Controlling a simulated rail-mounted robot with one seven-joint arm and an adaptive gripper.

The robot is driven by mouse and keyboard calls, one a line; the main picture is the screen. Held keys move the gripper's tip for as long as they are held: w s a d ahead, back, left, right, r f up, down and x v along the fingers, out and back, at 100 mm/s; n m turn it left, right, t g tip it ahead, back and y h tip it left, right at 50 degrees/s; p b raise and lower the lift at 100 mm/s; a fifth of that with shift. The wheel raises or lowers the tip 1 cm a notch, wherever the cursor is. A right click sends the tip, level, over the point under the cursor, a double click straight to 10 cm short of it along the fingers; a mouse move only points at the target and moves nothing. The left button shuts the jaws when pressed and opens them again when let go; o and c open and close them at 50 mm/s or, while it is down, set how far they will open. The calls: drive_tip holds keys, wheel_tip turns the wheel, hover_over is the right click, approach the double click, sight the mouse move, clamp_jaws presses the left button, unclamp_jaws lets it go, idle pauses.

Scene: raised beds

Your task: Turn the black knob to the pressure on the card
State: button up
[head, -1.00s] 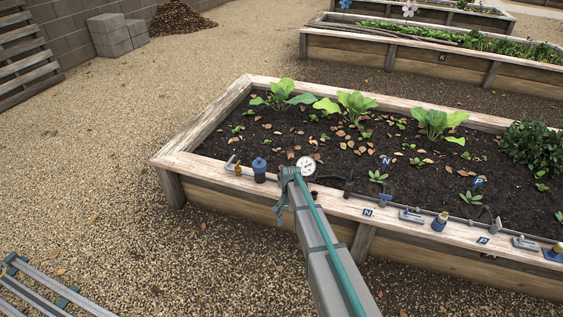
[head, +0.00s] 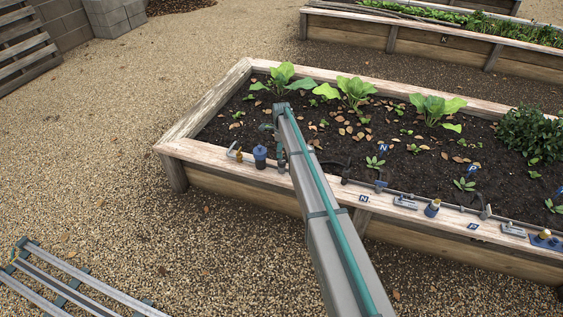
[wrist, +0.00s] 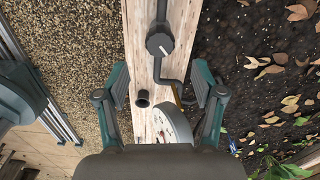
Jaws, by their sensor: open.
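In the wrist view a round black knob (wrist: 159,44) with a pale mark sits on a dark pipe along the bed's wooden rim. My gripper (wrist: 160,84) is open, with its two teal-and-grey fingers apart on either side of the rim. The knob lies beyond the fingertips in the picture, untouched. A white-faced gauge (wrist: 174,123) shows edge-on between the fingers; its reading cannot be made out. In the head view my gripper (head: 279,155) hangs over the near rim, partly behind my arm, and the knob and gauge cannot be made out. No card with a readable pressure shows.
A short black tube (wrist: 142,99) stands beside the gauge. In the head view a blue fitting (head: 260,156) stands left of my gripper on the raised bed's rim (head: 200,153). Labels, including an N tag (head: 363,198), and more fittings line the rim rightward. Plants fill the bed.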

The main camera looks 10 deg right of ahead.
sight(281, 161)
wheel_tip(281, 161, down, 8)
drive_tip(key=shift+f+p, duration=0.1)
drive_tip(key=shift+p, duration=0.35)
drive_tip(key=shift+c, duration=0.2)
drive_tip(key=c, duration=1.1)
